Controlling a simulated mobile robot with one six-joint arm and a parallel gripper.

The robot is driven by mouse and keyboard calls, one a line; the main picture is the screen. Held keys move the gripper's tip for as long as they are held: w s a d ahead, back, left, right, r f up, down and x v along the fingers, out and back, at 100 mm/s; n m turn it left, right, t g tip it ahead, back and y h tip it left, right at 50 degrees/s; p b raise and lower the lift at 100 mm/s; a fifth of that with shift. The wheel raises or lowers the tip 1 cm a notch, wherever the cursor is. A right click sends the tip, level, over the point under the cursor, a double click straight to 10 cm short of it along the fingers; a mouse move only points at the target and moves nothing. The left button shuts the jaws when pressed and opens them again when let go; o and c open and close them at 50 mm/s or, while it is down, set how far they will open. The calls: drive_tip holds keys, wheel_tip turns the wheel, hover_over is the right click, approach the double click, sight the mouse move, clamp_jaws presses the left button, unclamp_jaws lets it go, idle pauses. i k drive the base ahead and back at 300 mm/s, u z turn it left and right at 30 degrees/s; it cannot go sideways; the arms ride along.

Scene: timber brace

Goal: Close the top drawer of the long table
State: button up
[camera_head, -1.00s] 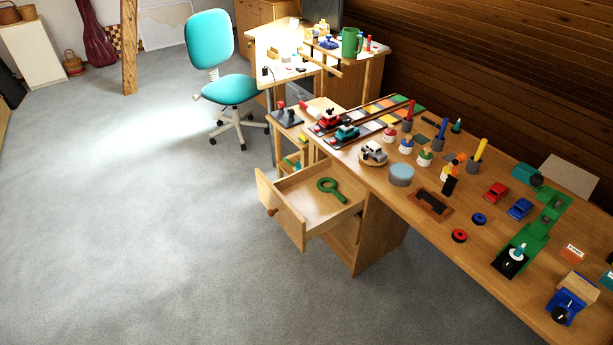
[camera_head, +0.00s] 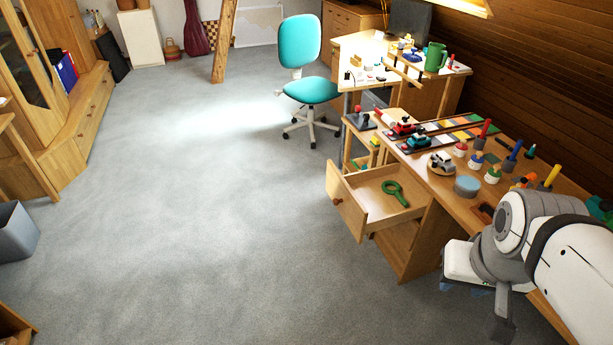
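The top drawer (camera_head: 350,202) of the long table (camera_head: 441,192) is pulled far out at the table's left end, with a round knob (camera_head: 338,201) on its front. A green magnifier-shaped thing (camera_head: 395,192) lies inside it. My arm comes in at the lower right, in front of the table. Its grey end parts, with my gripper (camera_head: 499,325), are apart from the drawer, to its right and nearer the camera. I cannot make out the fingers or any opening between them.
Toys and pots, including a light blue round tin (camera_head: 467,186), stand on the tabletop. A turquoise chair (camera_head: 310,91) stands behind the drawer. A grey bin (camera_head: 14,232) is at the far left. The carpet left of the drawer is clear.

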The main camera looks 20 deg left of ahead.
sight(379, 190)
drive_tip(key=u, duration=1.4)
drive_tip(key=k, duration=0.5)
drive_tip(key=z, duration=0.9)
drive_tip(key=i, duration=0.5)
drive_tip(key=z, duration=0.65)
drive_tip(key=i, duration=1.15)
